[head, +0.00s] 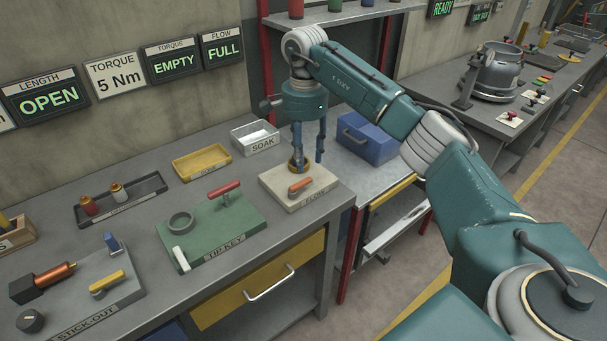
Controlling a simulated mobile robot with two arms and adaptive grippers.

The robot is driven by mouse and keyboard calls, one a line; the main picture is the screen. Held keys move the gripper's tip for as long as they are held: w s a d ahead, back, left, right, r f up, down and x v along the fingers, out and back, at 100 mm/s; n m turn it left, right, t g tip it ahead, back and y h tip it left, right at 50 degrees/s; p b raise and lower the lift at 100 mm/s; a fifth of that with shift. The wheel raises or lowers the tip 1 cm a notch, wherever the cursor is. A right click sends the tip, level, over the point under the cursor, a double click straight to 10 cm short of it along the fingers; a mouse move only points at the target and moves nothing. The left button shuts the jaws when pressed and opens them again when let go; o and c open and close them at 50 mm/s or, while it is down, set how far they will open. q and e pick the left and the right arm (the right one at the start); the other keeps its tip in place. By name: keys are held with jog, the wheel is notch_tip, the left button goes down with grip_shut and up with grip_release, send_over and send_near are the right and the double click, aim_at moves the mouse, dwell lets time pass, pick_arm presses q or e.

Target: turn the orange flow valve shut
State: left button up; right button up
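The orange flow valve handle (300,185) lies on a pale plate (292,198) at the right end of the near bench, its lettering partly readable. A round brass fitting (298,167) stands just behind the handle on that plate. My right gripper (309,159) points down over the back of the plate, its two blue fingers apart with nothing visible between them. Its left fingertip overlaps the brass fitting; I cannot tell whether they touch. The orange handle is in front of the fingers, apart from them in the picture. The flow sign (221,46) reads FULL. My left gripper is not in view.
A green TIP KEY board (215,225) with a red handle sits left of the plate. A white SOAK tray (255,138) and a yellow tray (201,162) stand behind. A blue box (366,140) is close at right, and a red post (347,255) rises beside the bench end.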

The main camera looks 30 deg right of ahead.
aim_at(305, 182)
notch_tip(305, 182, down, 8)
jog(key=shift+r+p, duration=0.1)
jog(key=shift+p, duration=0.85)
jog(key=shift+c, duration=0.5)
grip_shut()
